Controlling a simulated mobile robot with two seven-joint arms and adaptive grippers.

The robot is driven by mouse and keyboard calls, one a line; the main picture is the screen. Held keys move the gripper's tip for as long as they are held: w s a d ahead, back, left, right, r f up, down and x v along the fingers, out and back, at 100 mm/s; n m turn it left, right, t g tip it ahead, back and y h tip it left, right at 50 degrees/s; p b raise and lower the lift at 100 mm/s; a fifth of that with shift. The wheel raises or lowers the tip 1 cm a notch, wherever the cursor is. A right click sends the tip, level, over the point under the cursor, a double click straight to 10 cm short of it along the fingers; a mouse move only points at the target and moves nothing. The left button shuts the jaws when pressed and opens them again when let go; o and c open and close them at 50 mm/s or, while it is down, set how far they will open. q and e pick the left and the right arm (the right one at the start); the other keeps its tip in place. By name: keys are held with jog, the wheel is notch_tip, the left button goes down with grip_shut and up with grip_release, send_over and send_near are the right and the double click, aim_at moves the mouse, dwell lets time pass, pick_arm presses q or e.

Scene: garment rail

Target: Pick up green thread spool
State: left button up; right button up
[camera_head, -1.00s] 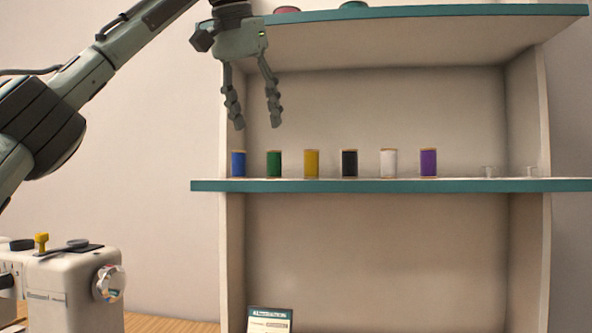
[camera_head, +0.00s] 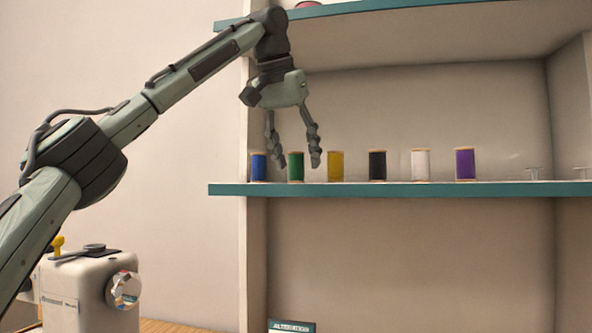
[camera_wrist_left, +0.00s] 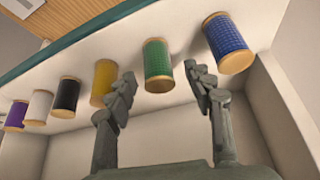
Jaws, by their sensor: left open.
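The green thread spool (camera_head: 295,167) stands upright on the middle shelf, between a blue spool (camera_head: 258,166) and a yellow spool (camera_head: 335,166). My left gripper (camera_head: 296,166) is open and points down, its fingers on either side of the green spool in the head view. In the left wrist view the green spool (camera_wrist_left: 158,66) shows between the open fingertips (camera_wrist_left: 160,76), with nothing held. Whether the fingers touch the spool cannot be told. My right gripper is not in view.
A black spool (camera_head: 377,165), a white spool (camera_head: 420,164) and a purple spool (camera_head: 465,163) stand further right on the shelf (camera_head: 400,189). Small clear items (camera_head: 533,173) sit at its right. An upper shelf (camera_head: 400,18) is above. A sewing machine (camera_head: 85,290) stands lower left.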

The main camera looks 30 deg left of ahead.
pick_arm(q)
jog(key=shift+c, duration=0.2)
jog(key=c, duration=1)
jog(key=shift+r, duration=0.1)
